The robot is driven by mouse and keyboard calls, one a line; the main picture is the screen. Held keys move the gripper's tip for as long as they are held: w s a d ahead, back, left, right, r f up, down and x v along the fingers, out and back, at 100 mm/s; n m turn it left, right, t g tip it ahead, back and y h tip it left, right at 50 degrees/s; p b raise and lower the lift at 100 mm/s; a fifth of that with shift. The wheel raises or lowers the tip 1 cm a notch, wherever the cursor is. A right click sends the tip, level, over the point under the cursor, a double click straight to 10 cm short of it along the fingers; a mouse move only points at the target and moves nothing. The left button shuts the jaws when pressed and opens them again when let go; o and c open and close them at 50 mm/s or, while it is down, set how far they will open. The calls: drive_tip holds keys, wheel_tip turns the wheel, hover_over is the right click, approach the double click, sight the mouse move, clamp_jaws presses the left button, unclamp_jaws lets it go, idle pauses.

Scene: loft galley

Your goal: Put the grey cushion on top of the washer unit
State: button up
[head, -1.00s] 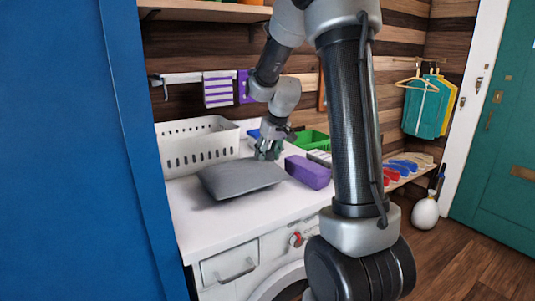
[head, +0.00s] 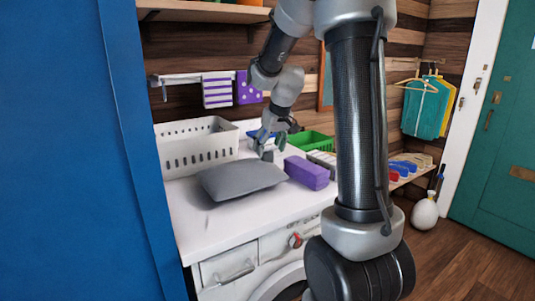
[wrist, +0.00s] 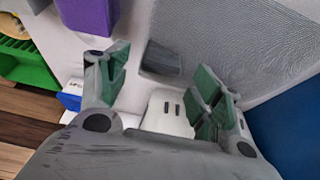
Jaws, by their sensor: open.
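The grey cushion (head: 242,179) lies flat on the white top of the washer unit (head: 212,225), in front of the white basket. In the wrist view the cushion (wrist: 225,45) fills the upper right, with a ribbed surface. My gripper (head: 266,150) is open and empty, just above and behind the cushion's back edge in the head view. No finger is closed on the cushion.
A white perforated basket (head: 198,148) stands behind the cushion. A purple block (head: 306,172) sits close to its right, with a green crate (head: 312,141) behind. A tall blue panel (head: 75,150) borders the left. The counter's front left is clear.

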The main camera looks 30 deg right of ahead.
drive_tip(key=v, duration=0.8)
drive_tip(key=s+a+r, duration=0.1)
drive_tip(key=s+a, duration=0.1)
drive_tip(key=s, duration=0.4)
drive_tip(key=s+a+r, duration=0.2)
drive_tip(key=s+a, duration=0.1)
drive_tip(key=s, duration=0.3)
drive_tip(key=s+a+f, duration=0.2)
drive_tip(key=s+f, duration=0.2)
drive_tip(key=s, duration=1)
drive_tip(key=shift+s+a, duration=0.2)
drive_tip(key=shift+s, duration=0.05)
drive_tip(key=shift+d+f, duration=0.1)
